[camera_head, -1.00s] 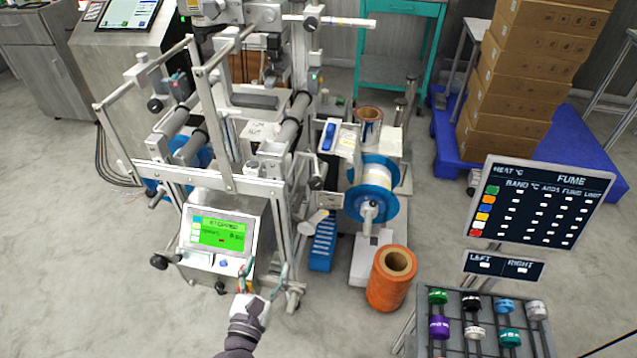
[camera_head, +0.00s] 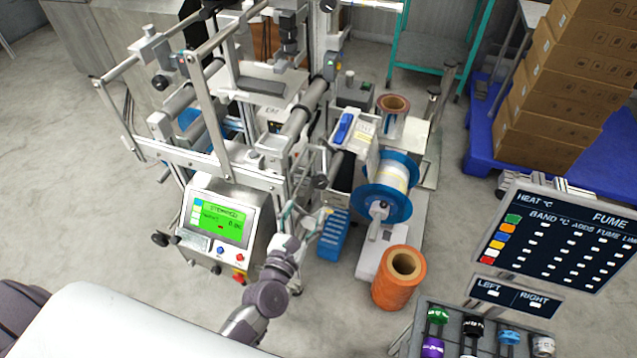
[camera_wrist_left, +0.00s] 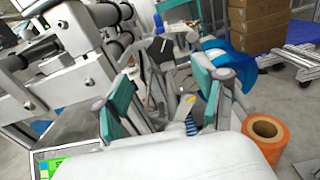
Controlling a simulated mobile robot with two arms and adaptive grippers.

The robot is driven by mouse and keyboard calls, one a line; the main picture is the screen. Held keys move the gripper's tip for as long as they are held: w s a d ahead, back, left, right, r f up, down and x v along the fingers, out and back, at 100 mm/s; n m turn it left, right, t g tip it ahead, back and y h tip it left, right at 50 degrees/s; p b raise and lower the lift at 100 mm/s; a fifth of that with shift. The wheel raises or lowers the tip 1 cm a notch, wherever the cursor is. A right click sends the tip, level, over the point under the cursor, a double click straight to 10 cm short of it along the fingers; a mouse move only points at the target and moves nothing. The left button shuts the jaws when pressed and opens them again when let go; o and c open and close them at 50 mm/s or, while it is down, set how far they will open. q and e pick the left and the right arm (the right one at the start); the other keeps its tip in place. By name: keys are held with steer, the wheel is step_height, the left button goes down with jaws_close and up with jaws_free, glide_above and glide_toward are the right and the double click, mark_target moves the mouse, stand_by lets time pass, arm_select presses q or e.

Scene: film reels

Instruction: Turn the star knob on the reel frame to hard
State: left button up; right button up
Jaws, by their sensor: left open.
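The reel frame (camera_head: 190,160) is a grey metal machine with rollers, filling the left and middle of the head view. A dark knob with lobes (camera_wrist_left: 158,50), which looks like the star knob, shows between my left gripper's fingers in the left wrist view. A dark round knob (camera_head: 321,182) sits on the frame's right side in the head view; I cannot tell if it is the same one. My left gripper (camera_head: 304,220) is open and empty, close to the frame's lower right side. Its teal-padded fingers (camera_wrist_left: 166,85) stand apart. The knob's setting marks cannot be read.
A green-lit control panel (camera_head: 220,222) is left of the gripper. A blue-flanged spool (camera_head: 372,201), a blue slotted part (camera_head: 333,238) and an orange roll (camera_head: 398,285) stand to its right. A sign board (camera_head: 560,235) and a rack of coloured rolls (camera_head: 425,345) are at the lower right.

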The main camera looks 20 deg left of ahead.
mark_target(319, 184)
arm_select(q)
steer(key=w, duration=0.9)
steer(key=shift+d, duration=0.2)
steer(key=c, duration=1.1)
steer(key=shift+c, duration=0.2)
